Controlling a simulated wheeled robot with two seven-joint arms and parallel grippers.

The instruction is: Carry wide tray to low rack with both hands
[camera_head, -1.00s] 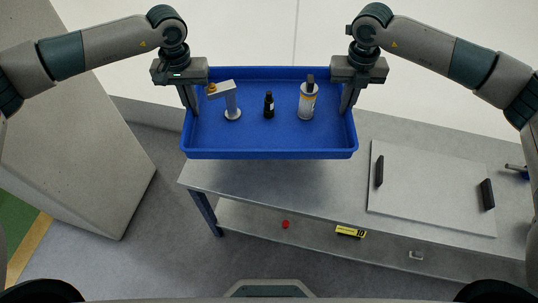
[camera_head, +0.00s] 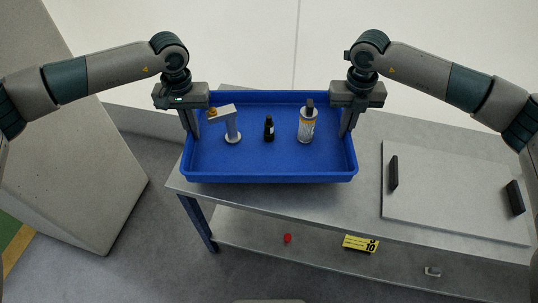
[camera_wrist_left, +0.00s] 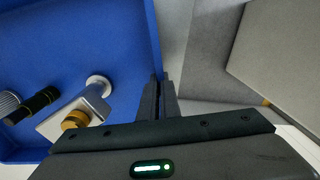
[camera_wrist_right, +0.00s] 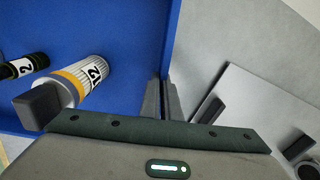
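The wide tray (camera_head: 270,178) is blue with low walls. In the head view it appears over the grey rack's top, held level between my grippers. My left gripper (camera_head: 192,128) is shut on the tray's left wall; the left wrist view shows its fingers (camera_wrist_left: 157,98) on either side of that wall. My right gripper (camera_head: 346,128) is shut on the right wall, its fingers (camera_wrist_right: 163,100) likewise astride it. The low rack (camera_head: 290,212) has a grey top and a lower shelf. Whether the tray touches the top cannot be told.
A flat panel with two black handles (camera_head: 450,200) lies on the rack's right.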

